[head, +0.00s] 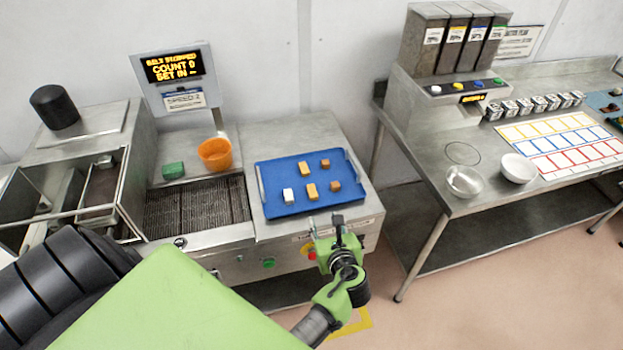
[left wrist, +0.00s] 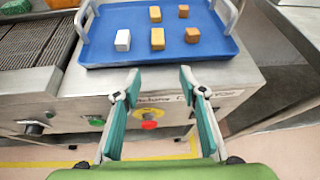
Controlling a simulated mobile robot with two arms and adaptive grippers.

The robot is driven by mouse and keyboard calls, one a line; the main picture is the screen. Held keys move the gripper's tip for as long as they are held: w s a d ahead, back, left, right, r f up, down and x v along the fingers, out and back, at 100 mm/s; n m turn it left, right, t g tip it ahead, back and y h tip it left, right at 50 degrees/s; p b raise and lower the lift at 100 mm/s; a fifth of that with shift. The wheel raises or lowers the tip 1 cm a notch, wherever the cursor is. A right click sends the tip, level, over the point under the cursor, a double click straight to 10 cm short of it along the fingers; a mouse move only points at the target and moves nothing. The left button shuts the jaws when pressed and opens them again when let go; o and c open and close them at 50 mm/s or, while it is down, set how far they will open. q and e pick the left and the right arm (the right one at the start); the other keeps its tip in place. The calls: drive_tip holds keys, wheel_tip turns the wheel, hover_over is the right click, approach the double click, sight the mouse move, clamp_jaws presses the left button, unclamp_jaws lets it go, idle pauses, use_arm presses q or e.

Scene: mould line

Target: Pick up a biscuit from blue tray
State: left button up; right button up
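The blue tray (head: 273,208) lies flat on the steel machine top in the head view, with handles at its left and right ends. Several small block-shaped biscuits lie apart on it: a white one (head: 289,195), two yellow ones (head: 311,191) and (head: 304,169), and two brown ones (head: 334,186) and (head: 325,163). My left gripper (head: 336,226) is in front of the tray's near edge, touching nothing. In the left wrist view its two teal fingers (left wrist: 158,84) stand wide apart and empty, with the tray (left wrist: 110,51) beyond them. My right gripper is not in view.
A red button (head: 312,255) and a green button (head: 268,264) are on the machine front. A steel table (head: 440,165) with bowls stands right, across a gap.

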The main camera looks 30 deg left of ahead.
use_arm(q)
drive_tip(key=w+a+r, duration=0.1)
drive_tip(key=r, duration=0.1)
drive_tip(key=b, duration=0.5)
approach(313, 193)
drive_tip(key=shift+w+a+f+m+y, duration=0.2)
drive_tip(key=shift+w+a+f, duration=0.2)
drive_tip(key=shift+w, duration=0.15)
drive_tip(key=shift+w+a+f+m+y, duration=0.1)
drive_tip(key=shift+w+a+f+y, duration=0.2)
drive_tip(key=shift+w, duration=0.2)
drive_tip(key=shift+w+a+f, duration=0.15)
drive_tip(key=shift+w+a, duration=0.2)
drive_tip(key=shift+w, duration=0.05)
drive_tip(key=b+x, duration=0.4)
drive_tip(key=shift+s+f, duration=0.15)
drive_tip(key=shift+f, duration=0.1)
drive_tip(key=shift+w+a+f+b, duration=0.1)
drive_tip(key=shift+w+a+b, duration=0.3)
drive_tip(key=shift+a+b, duration=0.05)
drive_tip(key=c, duration=0.8)
